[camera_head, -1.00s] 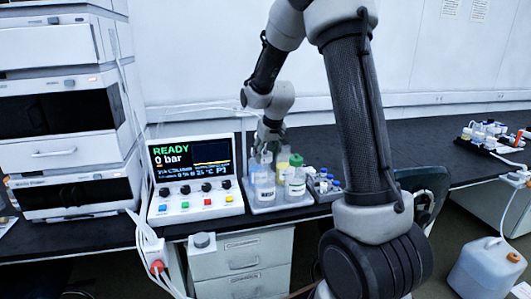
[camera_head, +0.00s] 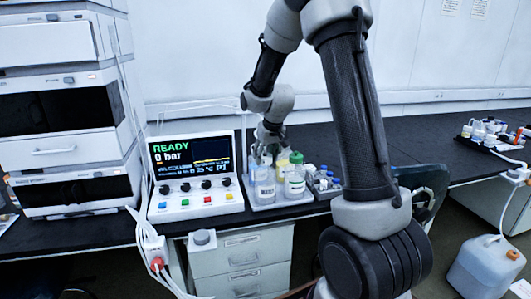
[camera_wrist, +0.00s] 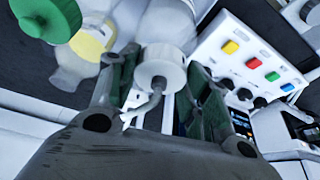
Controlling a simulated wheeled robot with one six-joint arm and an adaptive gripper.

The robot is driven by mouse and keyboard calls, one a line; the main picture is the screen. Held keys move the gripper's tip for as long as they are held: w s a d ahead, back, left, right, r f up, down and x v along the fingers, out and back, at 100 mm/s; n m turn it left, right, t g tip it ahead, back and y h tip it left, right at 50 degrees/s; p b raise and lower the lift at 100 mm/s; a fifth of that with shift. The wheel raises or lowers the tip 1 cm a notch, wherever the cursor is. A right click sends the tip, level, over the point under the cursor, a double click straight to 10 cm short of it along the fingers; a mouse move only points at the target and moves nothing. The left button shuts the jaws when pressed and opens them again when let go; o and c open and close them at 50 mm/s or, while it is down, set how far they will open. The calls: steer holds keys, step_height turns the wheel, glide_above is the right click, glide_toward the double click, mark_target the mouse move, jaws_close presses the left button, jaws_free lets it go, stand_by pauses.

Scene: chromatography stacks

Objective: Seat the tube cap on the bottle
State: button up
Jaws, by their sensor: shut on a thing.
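My gripper (camera_wrist: 160,85) is shut on the white tube cap (camera_wrist: 161,66), a short round cap with a thin bent tube, seen between the fingers in the wrist view. A clear bottle (camera_wrist: 168,24) lies just beyond the cap there; the cap overlaps its near side, and I cannot tell whether they touch. In the head view my gripper (camera_head: 267,148) is low over the bottles at the back of the tray. A clear labelled bottle (camera_head: 264,187) stands at the front left of the tray. The cap is not distinguishable in the head view.
A green-capped bottle (camera_head: 295,180) stands close on the right, and a yellowish bottle (camera_wrist: 92,42) shows in the wrist view. The control panel (camera_head: 194,178) is left of the tray (camera_head: 283,203). A vial rack (camera_head: 324,184) sits to the right. Open black bench lies farther right.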

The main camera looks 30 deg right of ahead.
mark_target(266, 156)
steer(key=shift+f, duration=0.5)
stand_by(0.3)
steer(key=o, duration=1.5)
steer(key=shift+r, duration=3.5)
